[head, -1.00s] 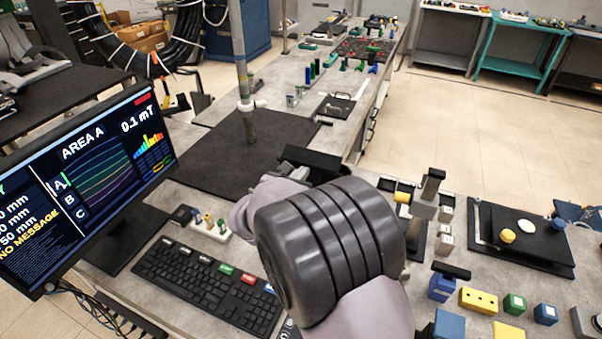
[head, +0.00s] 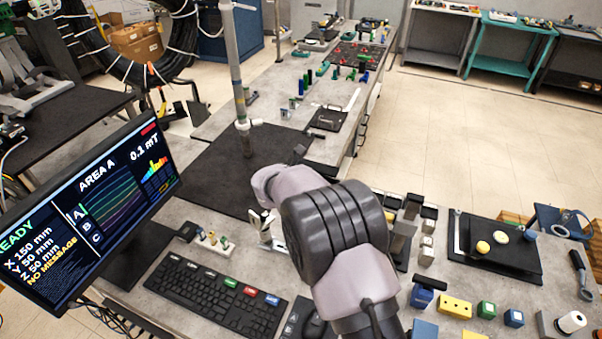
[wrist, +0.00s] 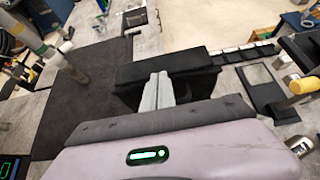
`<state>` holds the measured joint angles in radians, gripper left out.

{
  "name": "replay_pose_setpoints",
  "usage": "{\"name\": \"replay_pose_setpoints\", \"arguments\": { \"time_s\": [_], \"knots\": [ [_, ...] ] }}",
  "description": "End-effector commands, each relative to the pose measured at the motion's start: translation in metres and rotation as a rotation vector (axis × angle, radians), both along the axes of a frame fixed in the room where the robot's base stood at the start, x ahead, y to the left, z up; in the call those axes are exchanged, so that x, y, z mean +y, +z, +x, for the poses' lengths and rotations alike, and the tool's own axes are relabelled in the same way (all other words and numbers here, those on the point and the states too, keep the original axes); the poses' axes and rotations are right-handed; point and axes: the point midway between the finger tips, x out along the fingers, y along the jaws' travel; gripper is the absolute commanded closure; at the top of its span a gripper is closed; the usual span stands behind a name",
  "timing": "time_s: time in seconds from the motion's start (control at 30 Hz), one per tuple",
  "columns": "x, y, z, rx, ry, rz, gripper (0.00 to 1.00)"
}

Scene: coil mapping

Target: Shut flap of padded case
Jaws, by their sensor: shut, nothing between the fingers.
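The padded case (wrist: 185,62) is a black box in the middle of the wrist view. A flat dark panel, which looks like its flap, spans its upper part, with a darker area below. I cannot tell how far the flap is open. My gripper (wrist: 159,76) is shut and empty. Its grey fingertips overlap the near edge of the panel in the wrist view; I cannot tell whether they touch it. In the head view my arm covers the case and the gripper's fingers are not clearly seen.
A dark mat (head: 225,180) with an upright pole (head: 238,80) lies left of the case. The monitor (head: 90,210) and keyboard (head: 215,290) are at the left front. Small blocks and a black tray (head: 498,250) stand at the right.

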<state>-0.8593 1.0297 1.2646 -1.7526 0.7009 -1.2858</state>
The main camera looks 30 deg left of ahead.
Motion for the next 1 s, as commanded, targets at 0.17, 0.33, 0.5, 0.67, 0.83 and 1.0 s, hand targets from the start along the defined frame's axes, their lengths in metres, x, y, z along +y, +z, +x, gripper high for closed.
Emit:
{"name": "replay_pose_setpoints", "arguments": {
  "time_s": [0.17, 0.33, 0.5, 0.67, 0.83, 1.0],
  "knots": [
    [0.002, 0.003, 0.025, 0.0, -0.001, 0.0, 1.0],
    [0.005, 0.0, 0.05, -0.001, -0.002, 0.001, 1.0],
    [0.008, -0.009, 0.072, -0.002, -0.002, 0.003, 1.0],
    [0.01, -0.02, 0.091, -0.002, -0.001, 0.003, 1.0],
    [0.011, -0.025, 0.102, -0.001, -0.002, 0.003, 1.0],
    [0.012, -0.024, 0.107, -0.001, -0.001, 0.001, 1.0]
  ]
}}
